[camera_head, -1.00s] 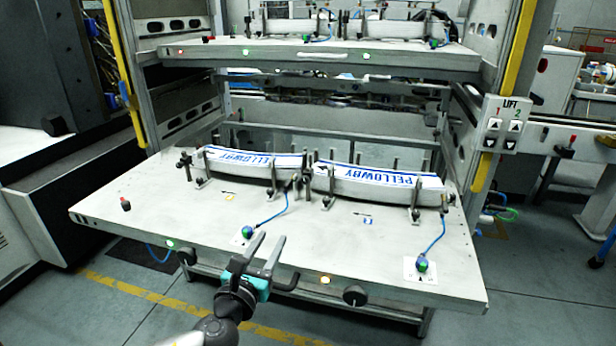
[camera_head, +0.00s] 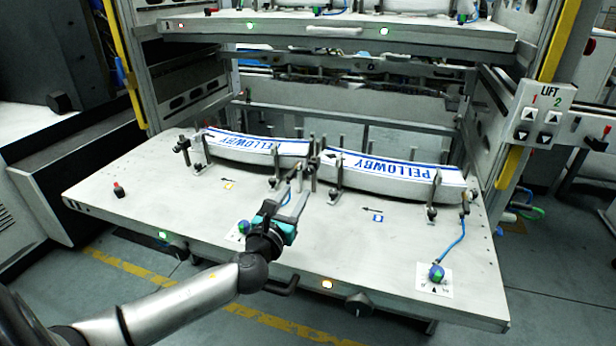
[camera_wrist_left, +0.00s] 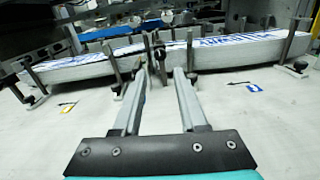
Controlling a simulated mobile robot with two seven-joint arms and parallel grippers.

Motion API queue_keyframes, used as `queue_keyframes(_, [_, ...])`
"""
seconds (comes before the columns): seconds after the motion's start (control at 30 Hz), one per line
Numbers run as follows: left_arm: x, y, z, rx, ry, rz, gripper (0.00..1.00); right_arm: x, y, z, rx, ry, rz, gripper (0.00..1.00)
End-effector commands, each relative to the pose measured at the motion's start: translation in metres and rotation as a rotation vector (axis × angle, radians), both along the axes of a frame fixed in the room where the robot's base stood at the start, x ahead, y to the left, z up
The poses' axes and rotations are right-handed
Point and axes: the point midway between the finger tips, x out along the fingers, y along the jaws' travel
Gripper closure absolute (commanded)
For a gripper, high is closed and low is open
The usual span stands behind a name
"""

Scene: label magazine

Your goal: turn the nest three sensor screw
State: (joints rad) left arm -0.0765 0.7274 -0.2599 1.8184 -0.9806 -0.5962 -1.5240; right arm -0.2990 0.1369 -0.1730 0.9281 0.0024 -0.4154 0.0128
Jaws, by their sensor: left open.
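My left gripper (camera_head: 294,192) is open and empty over the middle of the lower shelf (camera_head: 140,195), pointing toward the back. In the left wrist view its two fingers (camera_wrist_left: 160,76) stand apart, with dark posts (camera_wrist_left: 155,46) between and beyond their tips. A dark bracket (camera_head: 298,172) stands where the two label stacks meet; whether it carries the sensor screw is too small to tell. The left stack (camera_head: 255,148) and right stack (camera_head: 390,172) are white with blue PELLOWBY print. A blue-green knob (camera_head: 243,227) is partly hidden behind my gripper. My right gripper is not in view.
An upper shelf (camera_head: 330,36) hangs above the stacks. Upright posts (camera_head: 432,200) stand along the stacks. A second blue-green knob (camera_head: 436,272) with a blue cable sits front right. A red button (camera_head: 118,189) is at the left. The front edge has black knobs (camera_head: 358,304).

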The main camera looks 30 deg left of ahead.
Motion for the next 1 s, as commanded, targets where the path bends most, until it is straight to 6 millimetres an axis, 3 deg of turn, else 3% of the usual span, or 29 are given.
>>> queue_keyframes(0.6, [0.077,0.018,-0.001,-0.001,-0.001,-0.001,0.58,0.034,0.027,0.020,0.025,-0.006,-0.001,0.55])
queue_keyframes(1.0, [0.091,0.021,0.000,-0.001,0.001,-0.002,0.58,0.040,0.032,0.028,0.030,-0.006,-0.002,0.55])
